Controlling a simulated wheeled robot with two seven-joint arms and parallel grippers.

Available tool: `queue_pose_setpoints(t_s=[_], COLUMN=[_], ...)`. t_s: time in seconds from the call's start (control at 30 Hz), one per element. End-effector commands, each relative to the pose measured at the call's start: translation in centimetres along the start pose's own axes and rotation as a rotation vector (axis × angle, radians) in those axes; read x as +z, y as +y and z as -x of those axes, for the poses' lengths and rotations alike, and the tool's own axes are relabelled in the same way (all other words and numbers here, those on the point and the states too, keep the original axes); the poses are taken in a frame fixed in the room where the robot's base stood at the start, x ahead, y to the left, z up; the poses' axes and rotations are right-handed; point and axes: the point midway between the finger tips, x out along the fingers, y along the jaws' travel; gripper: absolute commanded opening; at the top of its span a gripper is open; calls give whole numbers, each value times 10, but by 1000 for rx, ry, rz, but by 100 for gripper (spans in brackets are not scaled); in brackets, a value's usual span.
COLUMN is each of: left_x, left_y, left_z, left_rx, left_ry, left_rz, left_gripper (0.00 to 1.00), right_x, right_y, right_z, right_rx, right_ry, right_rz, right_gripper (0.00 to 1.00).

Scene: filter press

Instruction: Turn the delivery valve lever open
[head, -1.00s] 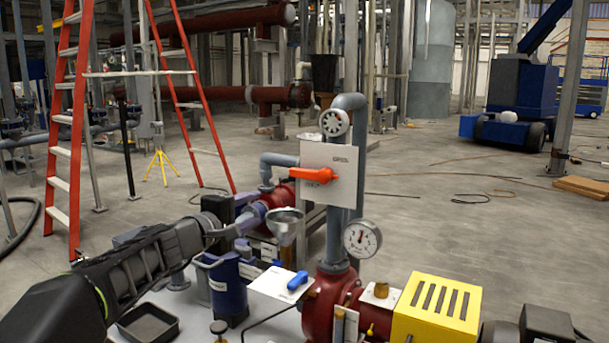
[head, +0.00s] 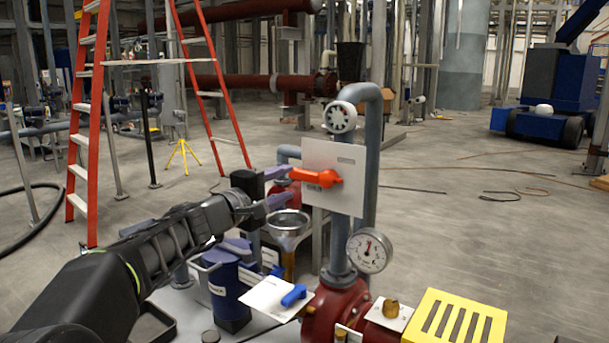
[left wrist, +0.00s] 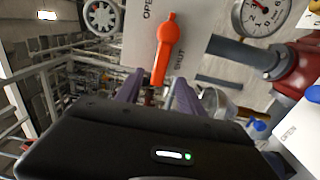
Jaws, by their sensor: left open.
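The orange lever (head: 316,177) sits on a white plate (head: 346,152) on the grey upright pipe and points left, level. In the left wrist view the orange lever (left wrist: 163,50) stands near the printed word SHUT, with OPEN at the plate's far end. My left gripper (head: 281,188) is open, with its purple fingers pointing at the lever's free end. In the left wrist view the lever's end shows between the fingertips of my left gripper (left wrist: 158,86); I cannot tell whether they touch it. My right gripper is not in view.
A round gauge (head: 369,251) and a white handwheel (head: 340,117) flank the plate. A metal funnel (head: 288,222) stands just below my gripper. A blue lever (head: 293,296) on another plate, a red pump (head: 335,312) and a yellow guard (head: 455,318) lie lower down.

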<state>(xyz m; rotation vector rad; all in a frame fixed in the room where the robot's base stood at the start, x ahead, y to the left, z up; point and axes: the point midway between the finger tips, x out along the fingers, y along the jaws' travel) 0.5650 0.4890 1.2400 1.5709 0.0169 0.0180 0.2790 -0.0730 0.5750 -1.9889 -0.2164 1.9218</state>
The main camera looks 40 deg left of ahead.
Motion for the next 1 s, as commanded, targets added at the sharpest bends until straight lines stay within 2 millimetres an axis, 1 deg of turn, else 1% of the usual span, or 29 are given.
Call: queue_pose_setpoints(t_s=[0.17,0.27,0.5,0.6,0.73,0.97,1.0], left_x=[0,0,0,0,0,0,0], left_y=[1,1,2,1,0,0,0], left_z=[-10,-23,-60,-71,-78,-78,-78], left_rx=[-1,-2,-2,-2,-1,-1,-1], left_ry=[-2,-2,-2,-1,0,0,0], left_rz=[1,2,3,2,0,0,0], left_gripper=[45,45,45,45,45,45,43], right_x=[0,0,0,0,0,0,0], right_y=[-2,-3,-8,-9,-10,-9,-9], right_z=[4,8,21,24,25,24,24], right_rx=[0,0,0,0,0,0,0], right_ry=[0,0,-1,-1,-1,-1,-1], right_rz=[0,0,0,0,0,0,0], right_gripper=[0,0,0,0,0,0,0])
